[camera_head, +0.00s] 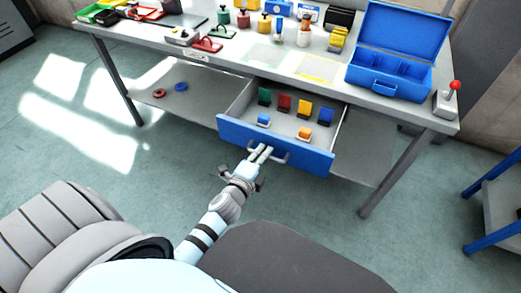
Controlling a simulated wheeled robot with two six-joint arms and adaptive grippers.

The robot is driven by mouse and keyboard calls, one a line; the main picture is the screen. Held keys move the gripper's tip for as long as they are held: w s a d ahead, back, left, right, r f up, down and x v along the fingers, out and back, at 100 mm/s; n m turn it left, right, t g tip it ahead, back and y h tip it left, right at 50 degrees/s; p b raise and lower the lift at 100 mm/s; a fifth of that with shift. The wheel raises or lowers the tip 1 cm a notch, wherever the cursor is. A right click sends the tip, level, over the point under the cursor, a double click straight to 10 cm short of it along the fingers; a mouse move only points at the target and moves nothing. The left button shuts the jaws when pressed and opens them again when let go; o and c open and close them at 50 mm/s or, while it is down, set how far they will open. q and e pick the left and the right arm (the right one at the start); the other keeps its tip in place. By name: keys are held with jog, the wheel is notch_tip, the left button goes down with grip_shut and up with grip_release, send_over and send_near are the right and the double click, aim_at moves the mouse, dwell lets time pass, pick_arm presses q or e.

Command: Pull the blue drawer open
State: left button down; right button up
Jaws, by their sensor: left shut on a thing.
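The blue drawer (314,161) under the workbench stands open, pulled out toward me. The fingers cover part of the handle. My right gripper is not in view.
The workbench top (225,58) holds several coloured parts and an open blue toolbox (396,52). A red and a blue ring (181,87) lie on the lower shelf. A bench leg (398,172) stands right of the drawer. A blue-framed rack (490,211) is at the right edge.

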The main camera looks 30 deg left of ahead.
pick_arm(q)
jog(key=c, duration=1.6)
grip_release()
jog(key=shift+c, duration=0.2)
jog(key=v, duration=1.2)
